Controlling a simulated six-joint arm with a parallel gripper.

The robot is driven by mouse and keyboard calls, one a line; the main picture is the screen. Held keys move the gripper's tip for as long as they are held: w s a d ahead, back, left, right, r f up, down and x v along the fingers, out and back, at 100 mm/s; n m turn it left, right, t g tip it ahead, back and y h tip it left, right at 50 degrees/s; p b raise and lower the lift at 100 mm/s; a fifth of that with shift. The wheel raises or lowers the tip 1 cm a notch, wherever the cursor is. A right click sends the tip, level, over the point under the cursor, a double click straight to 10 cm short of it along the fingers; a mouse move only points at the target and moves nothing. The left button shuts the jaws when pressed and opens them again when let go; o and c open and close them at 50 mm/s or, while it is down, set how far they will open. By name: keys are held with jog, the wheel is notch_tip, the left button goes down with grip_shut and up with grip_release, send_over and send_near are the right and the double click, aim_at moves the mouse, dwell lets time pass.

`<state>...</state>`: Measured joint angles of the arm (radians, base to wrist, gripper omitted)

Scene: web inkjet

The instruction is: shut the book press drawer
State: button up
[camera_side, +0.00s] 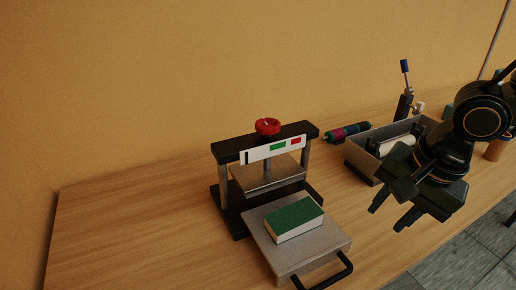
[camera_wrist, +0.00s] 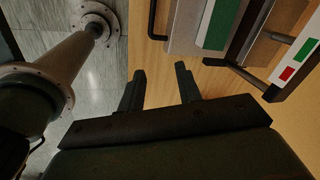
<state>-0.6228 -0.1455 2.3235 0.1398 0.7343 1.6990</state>
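The book press (camera_side: 222,150) stands on the table with a red knob (camera_side: 267,126) on top. Its grey drawer (camera_side: 328,246) is pulled out toward the front, with a black handle (camera_side: 327,276) at its front edge. A green book with pale page edges (camera_side: 294,215) lies on the drawer. In the wrist view the drawer (camera_wrist: 182,28), handle (camera_wrist: 152,20) and book (camera_wrist: 219,22) show at the top, partly cut off. My gripper (camera_side: 391,214) is open and empty, to the right of the drawer and apart from it; its two fingers (camera_wrist: 160,70) are spread in the wrist view.
A grey bin (camera_side: 361,164) with items inside stands behind my gripper. A multicoloured roller (camera_side: 347,132) lies left of it, and a blue-topped tool (camera_side: 404,68) stands behind. Bare table lies left of the press; the table edge (camera_side: 400,272) is at the front right.

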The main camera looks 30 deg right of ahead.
aim_at(330, 281)
jog(key=a+f+m, duration=0.4)
jog(key=a, duration=0.2)
jog(key=shift+s+a+g+h, duration=0.3)
jog(key=shift+s, duration=0.05)
jog(key=shift+f, duration=0.15)
jog(key=shift+w+f, duration=0.45)
jog(key=shift+f, duration=1.8)
jog(key=shift+w+f, duration=0.45)
jog(key=shift+f, duration=1.75)
jog(key=shift+w+f, duration=0.45)
jog(key=shift+f, duration=1.8)
grip_shut()
